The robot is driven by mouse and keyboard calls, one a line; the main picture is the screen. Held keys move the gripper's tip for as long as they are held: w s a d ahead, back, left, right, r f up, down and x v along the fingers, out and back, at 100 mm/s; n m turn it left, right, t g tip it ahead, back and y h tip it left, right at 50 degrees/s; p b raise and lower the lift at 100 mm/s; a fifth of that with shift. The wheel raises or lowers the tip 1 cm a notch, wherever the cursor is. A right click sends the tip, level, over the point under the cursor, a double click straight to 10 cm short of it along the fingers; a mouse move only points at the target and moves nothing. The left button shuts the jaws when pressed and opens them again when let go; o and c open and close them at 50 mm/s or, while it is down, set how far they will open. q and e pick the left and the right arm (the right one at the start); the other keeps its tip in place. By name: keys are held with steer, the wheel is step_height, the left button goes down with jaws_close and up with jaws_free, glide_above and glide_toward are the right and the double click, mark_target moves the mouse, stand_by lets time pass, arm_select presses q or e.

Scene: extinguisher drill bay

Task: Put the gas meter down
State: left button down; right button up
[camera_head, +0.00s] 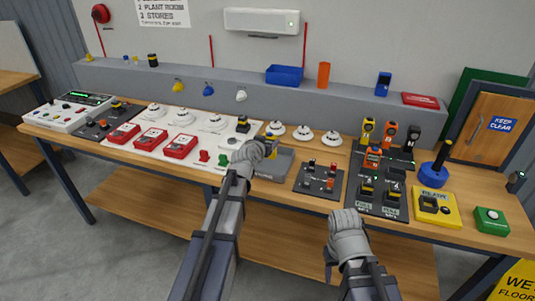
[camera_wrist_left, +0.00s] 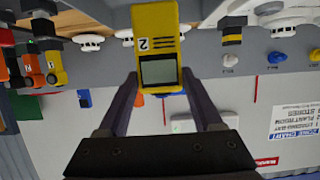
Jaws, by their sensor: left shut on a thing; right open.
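The gas meter (camera_wrist_left: 156,35) is yellow with a grey screen and a "2" on it. My left gripper (camera_wrist_left: 158,78) is shut on it, with one finger on each side. In the head view my left gripper (camera_head: 268,146) is over the grey tray (camera_head: 283,172), and hides most of the meter. I cannot tell whether the meter touches anything below. Other meters, a yellow one (camera_head: 367,130), an orange one (camera_head: 390,133) and a black one (camera_head: 412,138), stand at the black dock panel (camera_head: 379,208). My right gripper (camera_head: 345,218) is open at the bench's front edge.
Left of the tray are red boxes (camera_head: 180,146) and white detectors (camera_head: 188,116) on a white board. Right of it is a dark switch panel (camera_head: 319,180). A blue stand (camera_head: 434,175) and a yellow box (camera_head: 436,207) are farther right. A grey ledge (camera_head: 330,108) runs behind.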

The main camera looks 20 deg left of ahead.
arm_select(q)
steer(key=shift+f+b, duration=1.75)
steer(key=shift+f, duration=0.1)
steer(key=shift+f, duration=0.15)
steer(key=shift+c, duration=0.2)
jaws_free()
steer(key=shift+s+r, duration=0.25)
steer(key=shift+r, duration=0.1)
steer(key=p+v, duration=0.4)
steer(key=v, duration=0.7)
steer(key=shift+s, duration=0.25)
